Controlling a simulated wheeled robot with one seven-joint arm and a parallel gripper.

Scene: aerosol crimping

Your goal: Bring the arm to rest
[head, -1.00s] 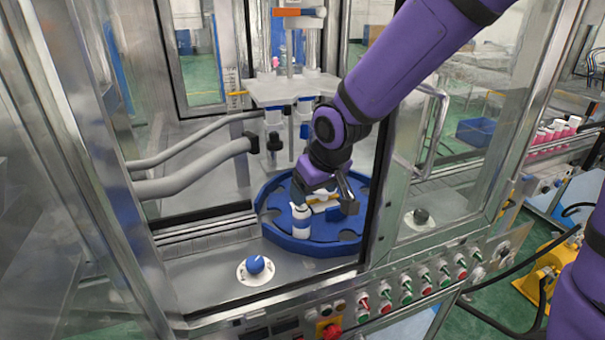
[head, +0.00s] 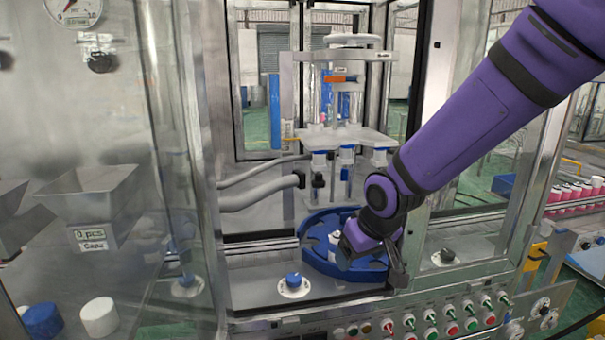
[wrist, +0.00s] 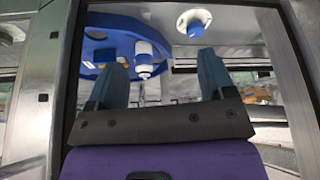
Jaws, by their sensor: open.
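My gripper (head: 374,262) is at the front right of the blue turntable (head: 318,262), in the opening of the machine. In the wrist view its two blue-grey fingers (wrist: 162,56) are spread apart with nothing between them. A white can (head: 334,240) stands in the turntable's front part, just left of my gripper in the head view. The can also shows beyond the fingers in the wrist view (wrist: 146,57), apart from them. My arm and gripper hide the right part of the turntable in the head view.
A blue knob (head: 293,280) is left of my gripper, and a dark knob (head: 446,256) is to the right. The crimping head plate (head: 345,138) is above the turntable. A button panel (head: 440,318) runs below.

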